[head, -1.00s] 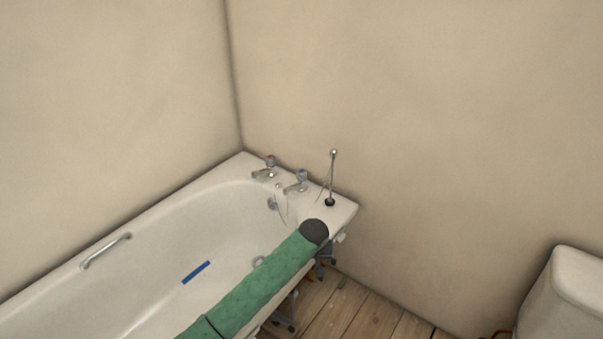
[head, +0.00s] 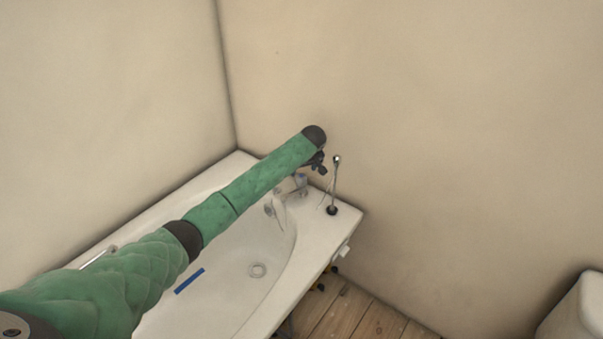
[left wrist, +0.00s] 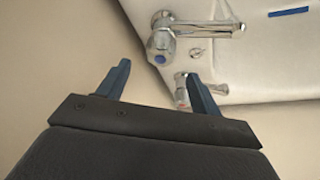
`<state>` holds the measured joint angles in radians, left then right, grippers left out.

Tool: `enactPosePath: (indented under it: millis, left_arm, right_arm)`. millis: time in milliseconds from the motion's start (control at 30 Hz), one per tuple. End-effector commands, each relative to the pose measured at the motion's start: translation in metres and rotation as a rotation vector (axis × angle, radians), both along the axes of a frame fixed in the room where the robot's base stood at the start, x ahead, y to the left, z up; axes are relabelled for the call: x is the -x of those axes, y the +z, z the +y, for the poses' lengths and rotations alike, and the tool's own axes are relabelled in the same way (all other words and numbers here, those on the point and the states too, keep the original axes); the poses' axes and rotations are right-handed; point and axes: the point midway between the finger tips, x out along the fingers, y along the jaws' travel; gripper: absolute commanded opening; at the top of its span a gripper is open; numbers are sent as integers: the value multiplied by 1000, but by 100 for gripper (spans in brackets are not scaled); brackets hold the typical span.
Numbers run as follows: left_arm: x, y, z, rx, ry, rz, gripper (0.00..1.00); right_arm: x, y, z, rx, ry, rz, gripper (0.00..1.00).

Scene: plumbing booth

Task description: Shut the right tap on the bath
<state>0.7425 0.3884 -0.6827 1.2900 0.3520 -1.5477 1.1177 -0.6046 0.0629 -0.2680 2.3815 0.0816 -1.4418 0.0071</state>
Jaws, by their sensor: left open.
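The white bath (head: 338,228) stands in the corner. Its right tap (head: 300,180), chrome with a blue mark, shows partly beside my left arm in the head view. In the left wrist view the right tap (left wrist: 160,45) lies just beyond the fingertips, its spout pointing right over the bath. The other tap (left wrist: 180,92), with a reddish mark, is partly covered by a finger there and hidden by my arm in the head view. My left gripper (head: 319,166) is open and empty, above the tap end; its two fingers (left wrist: 158,70) are spread apart. My right gripper is out of view.
The wall (head: 420,130) is right behind the taps. A white cistern (head: 580,310) is at the lower right.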

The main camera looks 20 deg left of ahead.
Motion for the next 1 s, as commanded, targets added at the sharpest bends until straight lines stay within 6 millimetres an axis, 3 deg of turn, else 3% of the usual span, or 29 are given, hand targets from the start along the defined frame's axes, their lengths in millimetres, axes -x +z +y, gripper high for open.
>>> enactPosePath:
  millis: [500, 900, 1000]
  left_arm:
    - [-19, -59, 15, 0, -1, 0, 65]
    - [-21, -67, 17, 0, -1, 0, 65]
    - [-21, -67, 17, 0, -1, 0, 47]
  right_arm:
    - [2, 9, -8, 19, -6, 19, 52]
    - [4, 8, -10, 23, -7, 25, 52]
    - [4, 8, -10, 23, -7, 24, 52]
